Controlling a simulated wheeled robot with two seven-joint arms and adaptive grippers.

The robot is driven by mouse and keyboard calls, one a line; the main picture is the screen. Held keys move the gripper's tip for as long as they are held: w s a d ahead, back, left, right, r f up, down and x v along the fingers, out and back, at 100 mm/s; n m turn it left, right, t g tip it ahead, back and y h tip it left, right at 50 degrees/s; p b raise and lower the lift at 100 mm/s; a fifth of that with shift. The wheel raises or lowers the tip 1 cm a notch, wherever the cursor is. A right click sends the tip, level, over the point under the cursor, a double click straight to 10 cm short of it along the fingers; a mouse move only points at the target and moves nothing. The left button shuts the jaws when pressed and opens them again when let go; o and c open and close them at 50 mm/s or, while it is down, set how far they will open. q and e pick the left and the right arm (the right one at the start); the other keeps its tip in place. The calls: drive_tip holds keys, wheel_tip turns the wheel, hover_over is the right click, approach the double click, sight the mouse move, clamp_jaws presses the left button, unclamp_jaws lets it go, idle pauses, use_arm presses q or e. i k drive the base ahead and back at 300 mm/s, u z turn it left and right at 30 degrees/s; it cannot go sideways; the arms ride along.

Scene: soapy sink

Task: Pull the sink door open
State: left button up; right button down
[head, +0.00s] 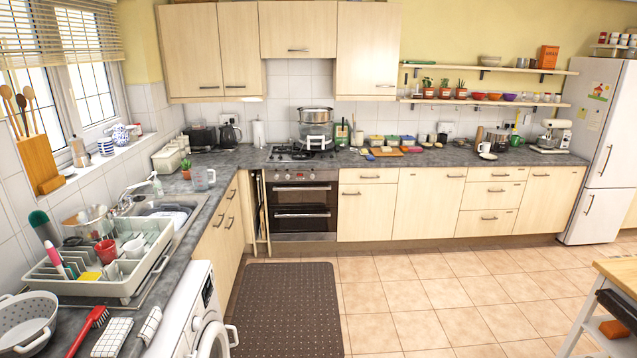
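The sink (172,207) is set in the grey worktop along the left wall, with a tap (128,200) at its back. Below the worktop edge are pale wood cupboard doors, seen at a steep angle. The nearer sink door (212,250) and the farther one (236,218) both look shut and have metal bar handles (219,219). The white washing machine stands on their near side. Neither of my grippers shows in the head view, so nothing is seen touching the doors.
The washing machine (200,305) juts at the lower left. A dark mat (285,305) lies before the sink cupboards, on otherwise open tiled floor (410,290). The oven (303,208) is at the back. A wooden-topped trolley (622,272) is at the right edge.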

sight(211, 247)
drive_tip(key=z, duration=0.15)
drive_tip(key=i, duration=2)
drive_tip(key=u, duration=0.45)
drive_tip(key=i, duration=1.35)
drive_tip(key=u, duration=0.95)
